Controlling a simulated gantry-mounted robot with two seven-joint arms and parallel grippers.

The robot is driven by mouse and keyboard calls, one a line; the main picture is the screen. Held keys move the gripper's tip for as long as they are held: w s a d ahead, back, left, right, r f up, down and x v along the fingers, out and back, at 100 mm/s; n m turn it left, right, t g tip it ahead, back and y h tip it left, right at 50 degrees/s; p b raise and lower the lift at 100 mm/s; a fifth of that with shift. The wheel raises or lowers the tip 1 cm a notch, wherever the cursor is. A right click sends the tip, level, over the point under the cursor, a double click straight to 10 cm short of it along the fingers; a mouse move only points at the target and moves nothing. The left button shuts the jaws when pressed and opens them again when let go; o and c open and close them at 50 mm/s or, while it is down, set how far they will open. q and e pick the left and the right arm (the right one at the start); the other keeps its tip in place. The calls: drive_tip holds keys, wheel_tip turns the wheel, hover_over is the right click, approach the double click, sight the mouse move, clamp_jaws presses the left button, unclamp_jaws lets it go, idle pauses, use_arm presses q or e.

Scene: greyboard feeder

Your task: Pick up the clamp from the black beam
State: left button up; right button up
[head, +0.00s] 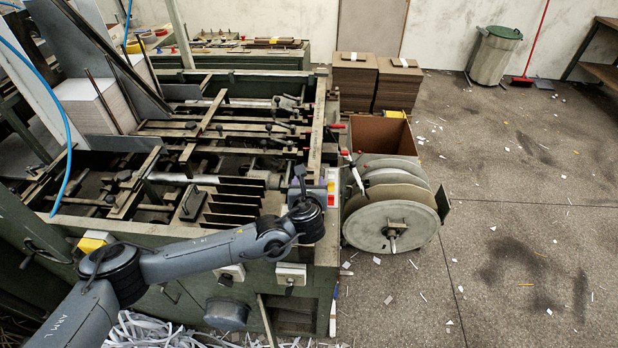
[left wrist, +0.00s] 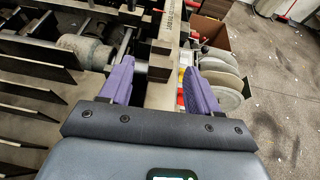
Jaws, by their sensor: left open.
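In the left wrist view, a small dark block (left wrist: 161,67) sits on a long worn metal beam (left wrist: 166,33) between my fingertips in the picture. It may be the clamp, but I cannot tell for sure. The beam looks grey-brown; it also shows in the head view (head: 317,125). My left gripper (left wrist: 160,74), with two purple fingers, is open and empty, one finger on each side of the beam in the picture. I cannot tell its height above the block. In the head view my left gripper (head: 299,180) is small, near the beam's front end, partly hidden by my wrist.
Dark flat plates (head: 235,195) stand left of the gripper, amid the machine's rods and levers. Large grey reels (head: 391,222) and an open brown box (head: 382,135) stand to the right. Stacked greyboard (head: 354,82) lies behind. The floor at right is mostly open, with paper scraps.

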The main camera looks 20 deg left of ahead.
sight(309, 178)
use_arm(q)
drive_tip(key=shift+x, duration=1.95)
drive_tip(key=shift+r, duration=0.1)
clamp_jaws()
